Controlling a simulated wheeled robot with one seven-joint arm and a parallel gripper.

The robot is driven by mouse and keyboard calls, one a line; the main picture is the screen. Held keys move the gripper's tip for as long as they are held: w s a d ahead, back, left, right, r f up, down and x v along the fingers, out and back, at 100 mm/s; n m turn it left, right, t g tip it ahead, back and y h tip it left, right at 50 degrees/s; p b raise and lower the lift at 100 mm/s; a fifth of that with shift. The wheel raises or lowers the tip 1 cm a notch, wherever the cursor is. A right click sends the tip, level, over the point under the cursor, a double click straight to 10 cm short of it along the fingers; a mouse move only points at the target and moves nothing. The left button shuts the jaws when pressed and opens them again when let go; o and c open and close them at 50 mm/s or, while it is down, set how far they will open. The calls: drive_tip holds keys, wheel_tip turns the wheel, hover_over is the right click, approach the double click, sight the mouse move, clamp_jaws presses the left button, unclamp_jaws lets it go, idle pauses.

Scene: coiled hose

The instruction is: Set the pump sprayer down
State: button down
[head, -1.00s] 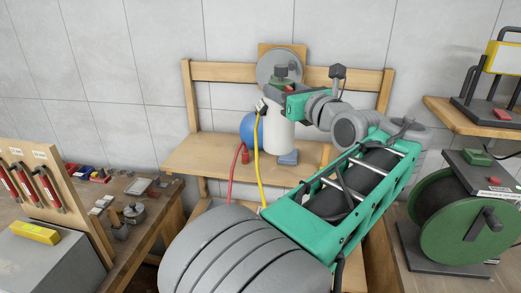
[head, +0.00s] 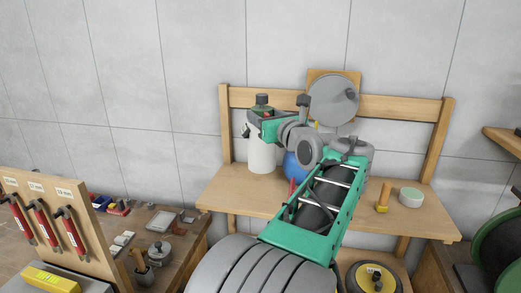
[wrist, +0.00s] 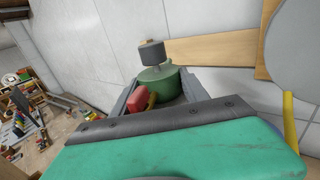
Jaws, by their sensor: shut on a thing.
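The pump sprayer has a white body (head: 262,155) with a green top and a dark knob (head: 262,99). My gripper (head: 261,126) is shut on it near the top, and the sprayer hangs upright at the left part of the wooden bench (head: 232,198). I cannot tell whether its base touches the bench top. In the wrist view the green cap (wrist: 160,80), the dark knob and a red piece (wrist: 124,100) show between the fingers; the white body is hidden.
A grey disc (head: 333,99) is behind on the back rail. The bench's left end looks clear.

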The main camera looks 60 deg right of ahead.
sight(265, 148)
drive_tip(key=w+f, duration=0.1)
drive_tip(key=f, duration=0.1)
drive_tip(key=w+f, duration=0.1)
drive_tip(key=f, duration=0.2)
drive_tip(key=w+d+f, duration=0.1)
drive_tip(key=w+f, duration=0.1)
drive_tip(key=shift+d+f+p, duration=0.1)
drive_tip(key=shift+f+p, duration=0.2)
drive_tip(key=shift+p, duration=0.1)
drive_tip(key=shift+f, duration=0.35)
drive_tip(key=c, duration=0.6)
unclamp_jaws()
drive_tip(key=shift+f, duration=0.15)
drive_tip(key=shift+s, duration=0.3)
drive_tip(key=b+v, duration=0.2)
drive_tip(key=v, duration=0.9)
drive_tip(key=shift+s+a, duration=0.2)
drive_tip(key=shift+a, duration=0.1)
